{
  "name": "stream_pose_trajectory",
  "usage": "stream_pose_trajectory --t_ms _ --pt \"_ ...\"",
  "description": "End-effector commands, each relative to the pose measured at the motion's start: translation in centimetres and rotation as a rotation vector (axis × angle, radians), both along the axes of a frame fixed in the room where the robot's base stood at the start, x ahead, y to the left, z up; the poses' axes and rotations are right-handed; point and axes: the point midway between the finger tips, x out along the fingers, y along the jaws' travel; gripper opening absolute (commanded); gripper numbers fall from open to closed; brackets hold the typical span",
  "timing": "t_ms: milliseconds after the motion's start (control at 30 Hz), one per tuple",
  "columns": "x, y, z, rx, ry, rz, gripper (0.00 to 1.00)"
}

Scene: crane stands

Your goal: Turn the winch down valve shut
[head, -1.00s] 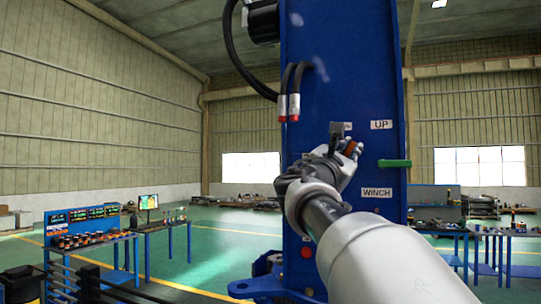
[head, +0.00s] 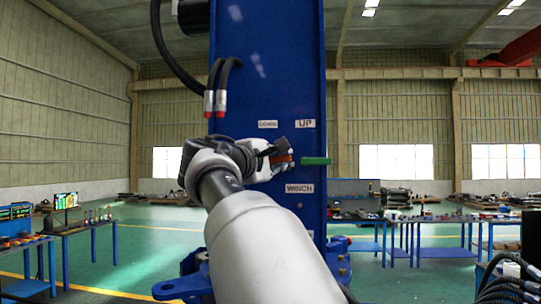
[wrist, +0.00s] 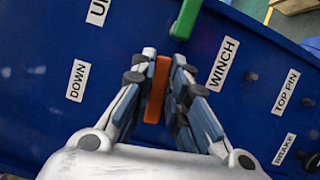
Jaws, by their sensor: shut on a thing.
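The winch down valve has an orange handle (head: 283,158) on the blue column (head: 265,90), below the DOWN label (wrist: 77,81). My gripper (wrist: 158,88) is shut on the orange handle, with a finger on each side in the wrist view. In the head view my gripper (head: 282,157) reaches the handle from the left and hides part of it. The handle lies nearly level there, roughly in line with the green handle. The valve body behind my fingers is hidden.
A green handle (head: 316,160) sits close to the right, under the UP label (head: 305,123). The WINCH label (head: 299,188) is below. TOP PIN (wrist: 286,90) and BRAKE (wrist: 284,149) labels show in the wrist view. Two hoses (head: 215,88) hang above my wrist.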

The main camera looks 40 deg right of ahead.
Motion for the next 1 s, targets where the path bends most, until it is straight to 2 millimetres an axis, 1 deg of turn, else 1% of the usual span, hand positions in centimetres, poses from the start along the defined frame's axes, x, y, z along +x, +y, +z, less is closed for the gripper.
stream_pose_trajectory --t_ms 200,400,867,900,1000 --pt "-0.03 -0.03 -0.34 0.065 -0.075 -0.001 0.00" --pt "-0.02 -0.02 -0.52 0.093 -0.109 0.000 0.00" --pt "-0.02 -0.04 -0.62 0.101 -0.116 0.000 0.00" --pt "-0.02 -0.04 -0.62 0.101 -0.116 0.000 0.17" --pt "-0.02 -0.04 -0.61 0.099 -0.115 0.000 0.23"
